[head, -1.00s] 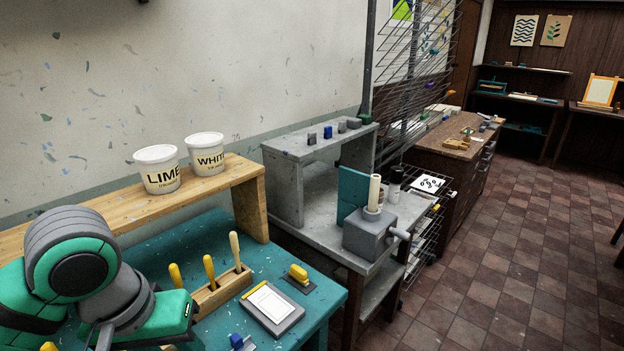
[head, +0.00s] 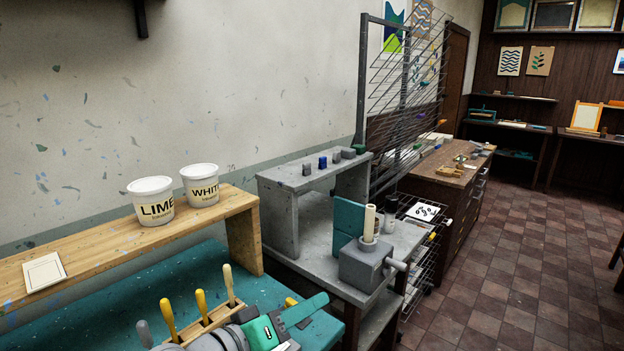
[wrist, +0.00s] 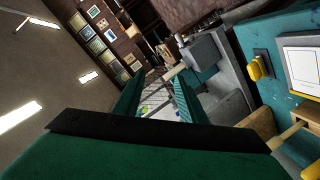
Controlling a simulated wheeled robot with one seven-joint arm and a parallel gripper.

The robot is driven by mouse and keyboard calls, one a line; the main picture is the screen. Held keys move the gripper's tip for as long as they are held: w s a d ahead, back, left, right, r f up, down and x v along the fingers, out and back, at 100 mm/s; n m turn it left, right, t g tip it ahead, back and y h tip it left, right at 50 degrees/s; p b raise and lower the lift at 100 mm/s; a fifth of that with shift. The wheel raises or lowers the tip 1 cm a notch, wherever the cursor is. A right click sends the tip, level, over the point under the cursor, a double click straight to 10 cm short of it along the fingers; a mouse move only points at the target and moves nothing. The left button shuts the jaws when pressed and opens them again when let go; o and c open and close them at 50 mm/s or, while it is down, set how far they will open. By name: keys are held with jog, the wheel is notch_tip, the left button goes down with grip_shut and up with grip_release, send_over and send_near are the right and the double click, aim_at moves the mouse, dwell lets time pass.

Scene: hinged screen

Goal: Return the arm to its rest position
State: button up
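My arm's grey-and-green end crosses the lower edge of the head view, in front of the teal bench (head: 190,262). My gripper (head: 306,309) points right, over the bench's right end. In the wrist view its two green fingers (wrist: 158,98) stand apart. The background shows through the gap, and nothing is between them. The rest of my arm is mostly out of frame.
A wooden tool rack (head: 208,322) with yellow handles is close beside my gripper. A grey bench (head: 318,222) stands right; tiled floor lies beyond.

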notch_tip(320, 180, down, 9)
jog(key=w+d+n+t+y, duration=0.1)
jog(key=d+n+t+y, duration=0.25)
jog(key=n+t, duration=0.35)
jog(key=s+f+n+y, duration=0.2)
jog(key=s+f+y, duration=0.65)
jog(key=f, duration=0.65)
jog(key=s+f+m+g, duration=0.1)
jog(key=s+f+m, duration=0.1)
jog(key=s, duration=0.7)
jog(key=s+a+f+m+g, duration=0.1)
jog(key=s+m, duration=0.3)
jog(key=s, duration=0.6)
jog(key=s+a+f+m+g+h, duration=0.1)
jog(key=s+f+m, duration=0.2)
jog(key=s, duration=0.7)
jog(key=shift+f+m, duration=0.3)
jog(key=shift+f, duration=0.3)
jog(key=shift+a, duration=0.1)
